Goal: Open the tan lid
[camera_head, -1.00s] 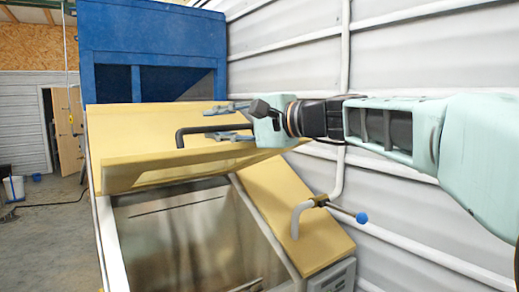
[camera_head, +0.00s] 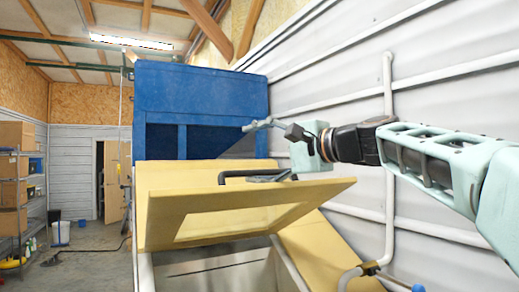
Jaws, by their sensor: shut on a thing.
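The tan lid (camera_head: 250,195) of the hopper is raised and tilted, its framed underside showing above the opening. A black bar handle (camera_head: 240,174) stands on its upper face. My gripper (camera_head: 266,151) comes in from the right at this handle. One grey finger shows high above the handle and the other lies by the handle's right part. The gripper is shut on the handle, though the exact contact is hard to see. The hopper's opening (camera_head: 215,268) shows below the lid, with grey metal walls.
A blue box-like structure (camera_head: 200,95) stands behind the lid. A white ribbed wall with pipes (camera_head: 388,130) runs close along the right. A bent pipe with a blue knob (camera_head: 418,288) is at lower right. Open floor and a shelf with boxes (camera_head: 14,180) are at left.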

